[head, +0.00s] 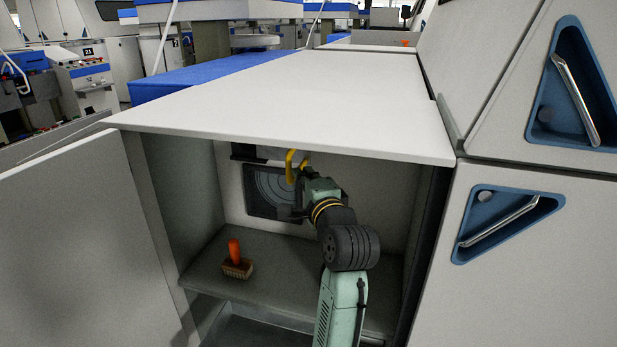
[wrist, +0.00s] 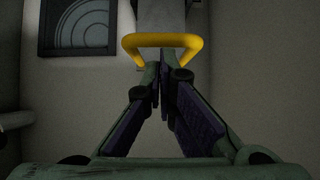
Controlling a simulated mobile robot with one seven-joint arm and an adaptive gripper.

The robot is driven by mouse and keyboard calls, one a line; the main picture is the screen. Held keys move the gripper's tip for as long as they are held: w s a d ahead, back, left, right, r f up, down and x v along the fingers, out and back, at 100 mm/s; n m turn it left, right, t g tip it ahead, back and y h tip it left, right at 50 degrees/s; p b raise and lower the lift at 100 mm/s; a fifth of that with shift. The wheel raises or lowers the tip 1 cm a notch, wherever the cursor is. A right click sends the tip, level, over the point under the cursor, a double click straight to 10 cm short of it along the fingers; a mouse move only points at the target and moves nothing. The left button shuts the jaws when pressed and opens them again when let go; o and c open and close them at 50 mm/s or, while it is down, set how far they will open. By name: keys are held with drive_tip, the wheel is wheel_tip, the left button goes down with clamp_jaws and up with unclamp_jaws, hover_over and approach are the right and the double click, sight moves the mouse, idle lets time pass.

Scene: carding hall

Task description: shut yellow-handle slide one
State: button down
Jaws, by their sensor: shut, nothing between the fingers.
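The yellow handle (wrist: 160,40) is a bent loop on a pale grey slide plate (wrist: 160,15) at the cabinet's back wall. In the head view the yellow handle (head: 291,166) shows just above and left of my gripper (head: 300,180). In the wrist view my gripper (wrist: 160,70) is shut and empty, its fingertips at the lower side of the loop. I cannot tell whether the fingertips touch the handle. A dark panel with pale concentric arcs (head: 268,190) is on the back wall beside the slide; my arm hides part of it. The slide's far end is hidden.
A brush with an orange handle (head: 235,252) stands on the cabinet's inner shelf (head: 215,262), left of my arm. The cabinet top (head: 300,90) overhangs the opening. An open door (head: 80,235) is on the left; a panel with a blue recessed handle (head: 505,225) is on the right.

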drive_tip(key=w+a+p, duration=0.2)
drive_tip(key=a, duration=0.5)
drive_tip(key=shift+w+a, duration=0.15)
drive_tip(key=shift+w, duration=0.05)
